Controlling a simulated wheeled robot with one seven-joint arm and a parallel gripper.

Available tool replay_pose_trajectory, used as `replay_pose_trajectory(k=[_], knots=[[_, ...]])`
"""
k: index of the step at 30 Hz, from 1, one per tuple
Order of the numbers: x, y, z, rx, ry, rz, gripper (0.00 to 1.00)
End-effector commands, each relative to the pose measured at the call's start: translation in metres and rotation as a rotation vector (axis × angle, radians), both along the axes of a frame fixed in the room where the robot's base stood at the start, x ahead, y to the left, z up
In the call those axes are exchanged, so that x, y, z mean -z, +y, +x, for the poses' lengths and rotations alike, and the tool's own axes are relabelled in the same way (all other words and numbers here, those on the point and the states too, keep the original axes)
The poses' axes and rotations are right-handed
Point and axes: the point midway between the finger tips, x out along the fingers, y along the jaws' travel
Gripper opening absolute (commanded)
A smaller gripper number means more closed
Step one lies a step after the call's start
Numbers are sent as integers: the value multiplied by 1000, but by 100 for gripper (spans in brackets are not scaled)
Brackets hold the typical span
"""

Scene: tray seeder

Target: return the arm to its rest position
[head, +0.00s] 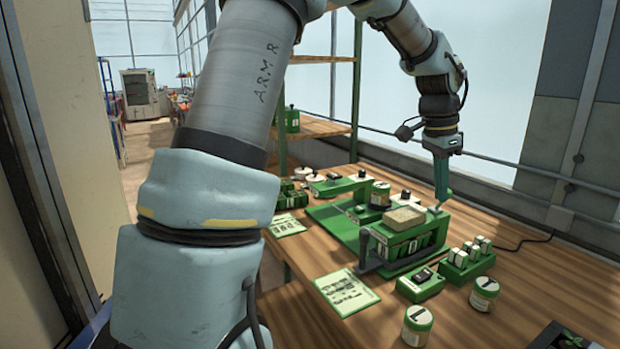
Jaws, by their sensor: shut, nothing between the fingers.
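My arm reaches from the lower left, up past the top edge and down to the right in the head view. My gripper (437,205) points straight down over the back right part of the green seeder (410,238) on the wooden table. Its fingers are shut and hold nothing. The fingertips are at or just above the seeder's top; I cannot tell whether they touch. A tan block (404,218) sits on top of the seeder, left of the fingertips. A dark lever (364,250) stands at its left front.
A green rack with several white-capped vials (467,262) stands right of the seeder. Jars (417,325) (485,293) and a small green box (420,285) stand in front. Printed cards (345,291) lie at left. A cable (520,243) runs along the back right. A shelf (315,128) stands behind.

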Motion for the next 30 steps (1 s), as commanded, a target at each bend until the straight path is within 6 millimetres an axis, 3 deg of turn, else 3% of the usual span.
replay_pose_trajectory(k=[5,11,16,18,21,25,30], knots=[[14,42,7,-141,1,20,0],[35,111,9,-378,1,42,0],[60,204,-8,-710,8,54,0],[72,246,-23,-876,13,53,0],[85,292,-48,-1081,19,43,0],[96,327,-75,-1261,29,29,0],[101,340,-88,-1342,33,21,0]])
